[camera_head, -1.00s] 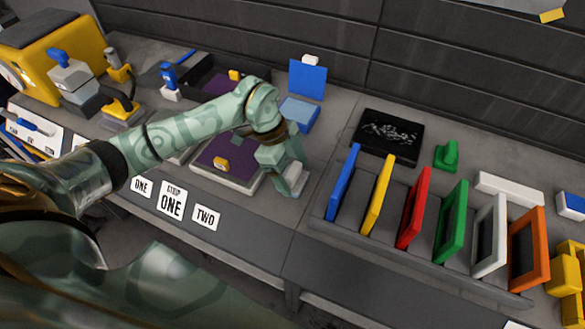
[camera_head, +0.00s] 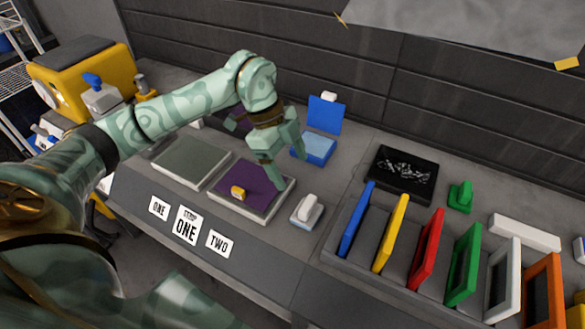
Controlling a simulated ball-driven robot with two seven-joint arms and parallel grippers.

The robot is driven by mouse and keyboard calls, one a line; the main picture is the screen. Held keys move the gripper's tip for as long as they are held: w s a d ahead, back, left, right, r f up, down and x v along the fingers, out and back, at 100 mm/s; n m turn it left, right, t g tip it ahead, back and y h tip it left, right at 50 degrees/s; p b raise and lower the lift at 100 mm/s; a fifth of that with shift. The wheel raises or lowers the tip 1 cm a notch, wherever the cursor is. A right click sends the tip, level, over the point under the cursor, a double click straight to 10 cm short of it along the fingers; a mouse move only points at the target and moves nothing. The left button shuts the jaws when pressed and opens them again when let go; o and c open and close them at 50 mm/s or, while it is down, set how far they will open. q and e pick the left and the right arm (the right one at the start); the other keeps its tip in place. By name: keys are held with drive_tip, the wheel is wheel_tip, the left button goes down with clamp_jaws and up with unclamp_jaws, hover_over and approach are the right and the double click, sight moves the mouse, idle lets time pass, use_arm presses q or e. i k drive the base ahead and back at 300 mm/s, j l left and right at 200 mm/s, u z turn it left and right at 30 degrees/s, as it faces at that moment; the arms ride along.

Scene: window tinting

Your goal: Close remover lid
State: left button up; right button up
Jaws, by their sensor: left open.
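A blue box (camera_head: 317,150), which I take to be the remover, stands at the back of the bench. Its blue lid (camera_head: 325,115) is raised upright at the rear, with a white tab (camera_head: 328,97) on its top edge. My left gripper (camera_head: 287,170) is open and empty. It hangs in front of the box, to its left in the picture, over the back right corner of a purple-topped tray (camera_head: 226,199). It partly covers the box's left side. My right gripper does not show.
A white-handled block (camera_head: 307,210) stands right of the purple tray. A grey-topped tray (camera_head: 185,163) lies left. A rack (camera_head: 345,263) of coloured panels and a black mat (camera_head: 401,173) are at right. Bare bench lies between the box and the mat.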

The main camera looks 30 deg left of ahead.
sight(324, 115)
drive_tip(key=j+z, duration=0.65)
drive_tip(key=z, duration=0.2)
